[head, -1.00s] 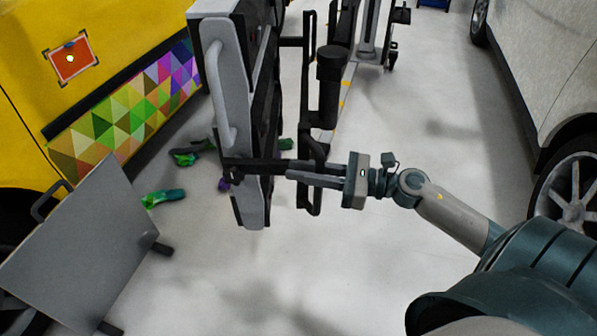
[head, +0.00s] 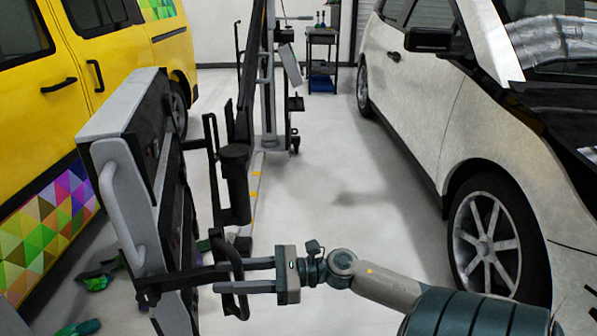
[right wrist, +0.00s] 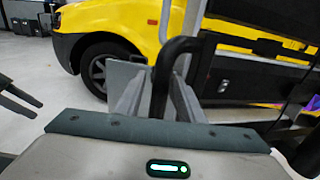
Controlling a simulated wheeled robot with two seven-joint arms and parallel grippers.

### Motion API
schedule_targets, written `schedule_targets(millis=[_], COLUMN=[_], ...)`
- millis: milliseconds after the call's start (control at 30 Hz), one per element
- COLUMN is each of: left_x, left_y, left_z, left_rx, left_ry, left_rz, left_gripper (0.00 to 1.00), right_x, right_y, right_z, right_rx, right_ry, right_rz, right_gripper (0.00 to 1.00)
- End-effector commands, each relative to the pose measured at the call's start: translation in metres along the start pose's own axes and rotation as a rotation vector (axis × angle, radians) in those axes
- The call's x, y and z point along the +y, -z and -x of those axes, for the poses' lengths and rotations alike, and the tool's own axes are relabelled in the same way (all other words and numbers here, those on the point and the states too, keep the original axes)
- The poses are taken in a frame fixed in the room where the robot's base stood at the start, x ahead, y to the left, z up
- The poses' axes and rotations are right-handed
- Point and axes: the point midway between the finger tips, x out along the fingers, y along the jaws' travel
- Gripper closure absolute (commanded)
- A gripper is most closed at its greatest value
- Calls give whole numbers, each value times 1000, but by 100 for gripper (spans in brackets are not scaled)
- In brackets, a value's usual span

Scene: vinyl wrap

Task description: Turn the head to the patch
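The patch does not show in either view now. The yellow van (head: 110,62) is at the left of the head view, with part of its coloured triangle graphic (head: 45,225) low on its side. My right gripper (head: 225,274) is at the bottom centre beside a grey and black upright panel unit. Its fingers are apart, with a black handle (right wrist: 163,75) passing between them in the right wrist view. I cannot tell whether they clamp it.
The grey and black unit (head: 123,200) stands close in front at the left. A white car (head: 440,115) fills the right side. A dark cart (head: 322,62) stands at the back. Green scraps (head: 95,280) lie on the floor. The middle floor is clear.

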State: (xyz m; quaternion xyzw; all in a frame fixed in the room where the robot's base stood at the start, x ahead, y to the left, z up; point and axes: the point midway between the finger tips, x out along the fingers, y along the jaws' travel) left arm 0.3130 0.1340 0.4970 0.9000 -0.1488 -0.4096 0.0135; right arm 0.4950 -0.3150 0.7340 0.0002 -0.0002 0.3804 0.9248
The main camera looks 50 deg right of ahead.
Motion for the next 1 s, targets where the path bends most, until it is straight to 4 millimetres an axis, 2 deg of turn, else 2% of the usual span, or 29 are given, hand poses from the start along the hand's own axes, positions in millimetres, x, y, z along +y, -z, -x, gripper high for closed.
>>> schedule_targets(millis=[333, 700, 833, 1000], left_x=[10, 9, 9, 10], left_y=[10, 24, 27, 28], left_z=[-3, -3, -3, -3], left_rx=[65, 141, 154, 162], left_ry=[-21, -20, -20, -22], left_rz=[-1, -18, -22, -23], left_gripper=[42, 42, 42, 42], right_x=[0, 0, 0, 0], right_y=[2, 1, 1, 0], right_z=[58, 128, 143, 153], right_rx=[2, 1, 2, 0], right_ry=[3, 3, 3, 2], right_rz=[-3, -1, -2, -1], right_gripper=[64, 64, 64, 64])
